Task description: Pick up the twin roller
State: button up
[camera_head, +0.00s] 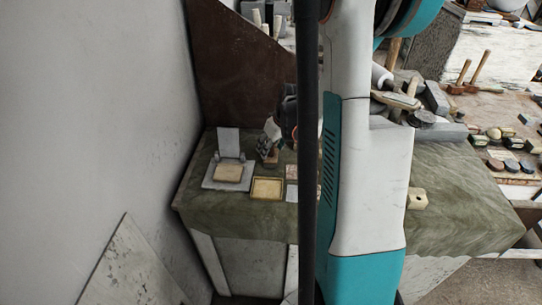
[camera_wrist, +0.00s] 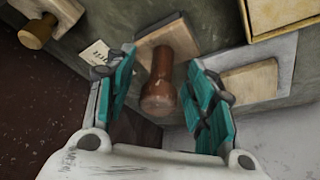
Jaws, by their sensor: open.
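A wooden piece with a turned brown handle (camera_wrist: 160,88) on a flat, paler wooden block (camera_wrist: 168,42) shows in the middle of the wrist view. I cannot tell for sure whether it is the twin roller. My gripper (camera_wrist: 162,60) is open, with one teal-padded finger on each side of the handle. Gaps show between the pads and the handle, and nothing is held. In the head view a small brown block (camera_head: 269,156) is at the same part of the table, below my dark wrist; its upper part is hard to make out.
The green-grey table (camera_head: 455,215) bears a yellow-rimmed tray (camera_head: 267,189), a pale square slab (camera_head: 229,172) on a grey board, and a pale block (camera_head: 417,199) at the right. A wall (camera_head: 90,110) bounds the left. My arm hides the table's middle.

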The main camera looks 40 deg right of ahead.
grip_shut()
jog(key=shift+r, duration=0.15)
notch_tip(320, 180, up, 20)
jog(key=p, duration=0.5)
dwell(0.3)
jog(key=c, duration=0.9)
grip_release()
jog(key=shift+c, duration=0.7)
